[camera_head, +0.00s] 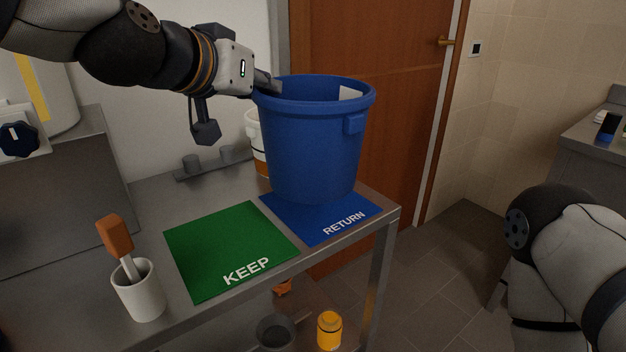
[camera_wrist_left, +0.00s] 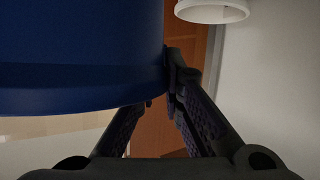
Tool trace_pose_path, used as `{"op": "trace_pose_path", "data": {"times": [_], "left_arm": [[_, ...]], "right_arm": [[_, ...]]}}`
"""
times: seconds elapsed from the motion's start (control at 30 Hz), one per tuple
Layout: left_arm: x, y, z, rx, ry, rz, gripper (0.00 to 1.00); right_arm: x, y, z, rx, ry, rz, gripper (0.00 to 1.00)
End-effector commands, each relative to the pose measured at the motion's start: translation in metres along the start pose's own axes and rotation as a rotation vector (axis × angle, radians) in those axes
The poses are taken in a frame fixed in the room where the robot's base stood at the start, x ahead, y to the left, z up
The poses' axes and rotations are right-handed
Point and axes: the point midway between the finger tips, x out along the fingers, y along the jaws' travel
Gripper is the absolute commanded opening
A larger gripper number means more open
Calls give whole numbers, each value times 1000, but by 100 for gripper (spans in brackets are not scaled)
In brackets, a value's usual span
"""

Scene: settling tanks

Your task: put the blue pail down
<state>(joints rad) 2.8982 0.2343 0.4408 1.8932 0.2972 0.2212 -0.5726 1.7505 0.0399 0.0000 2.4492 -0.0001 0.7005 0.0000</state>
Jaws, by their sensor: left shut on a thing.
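The blue pail (camera_head: 312,150) is upright over the blue RETURN mat (camera_head: 318,225) at the right end of the steel table. I cannot tell whether its base touches the mat. My left gripper (camera_head: 268,86) is shut on the pail's rim at its left side. In the left wrist view the pail's blue wall (camera_wrist_left: 80,50) fills the upper left, with the gripper fingers (camera_wrist_left: 165,100) at its edge. The green KEEP mat (camera_head: 228,248) lies bare to the left of the blue mat. My right gripper is not in view; only my right arm shows.
A white cup (camera_head: 140,292) with an orange-handled tool (camera_head: 115,236) stands at the table's front left. A white container (camera_head: 254,135) stands partly hidden behind the pail. A yellow jar (camera_head: 329,330) and a grey bowl (camera_head: 275,332) are below. A wooden door (camera_head: 400,120) is behind.

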Motion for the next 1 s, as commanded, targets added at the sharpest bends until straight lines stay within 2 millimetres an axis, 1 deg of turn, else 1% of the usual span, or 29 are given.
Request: {"op": "trace_pose_path", "data": {"times": [0.07, 0.1, 0.2, 0.27, 0.3, 0.4, 0.43, 0.5, 0.67, 0.73, 0.8, 0.87, 1.0], "left_arm": [[13, -5, 1, -3, 0, -1, 0], [25, -9, 3, -5, -1, -1, 0], [65, -23, 13, -9, -12, -1, 0], [86, -30, 16, -10, -14, -1, 0], [100, -35, 18, -9, -16, -1, 0], [125, -42, 33, -11, -16, 0, 0], [131, -44, 36, -9, -13, 0, 0], [141, -48, 39, -7, -9, -1, 0], [152, -51, 42, -3, -2, -1, 0], [161, -54, 50, -5, -4, -1, 0], [165, -55, 65, -7, -6, 0, 0], [168, -55, 73, -6, -4, 1, 0], [167, -54, 71, 0, 2, -1, 0]], "right_arm": [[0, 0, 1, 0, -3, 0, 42], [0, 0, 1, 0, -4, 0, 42], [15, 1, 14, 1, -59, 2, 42], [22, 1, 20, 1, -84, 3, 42], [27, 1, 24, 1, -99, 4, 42], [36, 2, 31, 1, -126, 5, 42], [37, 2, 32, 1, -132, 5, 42], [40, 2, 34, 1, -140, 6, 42], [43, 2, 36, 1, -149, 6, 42], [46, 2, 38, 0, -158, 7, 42], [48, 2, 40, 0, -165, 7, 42], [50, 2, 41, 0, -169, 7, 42], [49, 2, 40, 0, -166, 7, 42]]}}
